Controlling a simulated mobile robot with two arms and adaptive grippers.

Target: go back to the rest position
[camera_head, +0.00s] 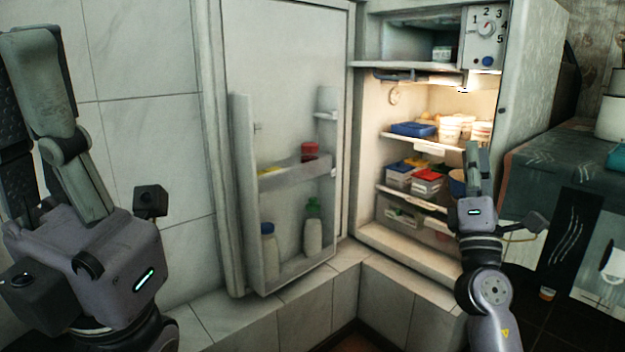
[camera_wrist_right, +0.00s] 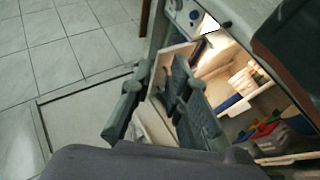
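My right gripper (camera_head: 473,158) points up in front of the open fridge's right side in the head view. In the right wrist view its two dark fingers (camera_wrist_right: 157,92) stand apart with nothing between them. My left gripper (camera_head: 30,85) points up at the left edge of the head view, in front of the tiled wall. It is partly cut off by the picture edge, and its finger gap does not show clearly. No object shows at it.
The fridge (camera_head: 400,232) stands open, with food tubs (camera_head: 450,130) and boxes on its shelves. Its door (camera_head: 285,60) is swung out to the left, with bottles in its racks. A dark counter (camera_head: 560,160) is at right. Tiled ledges run below the fridge.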

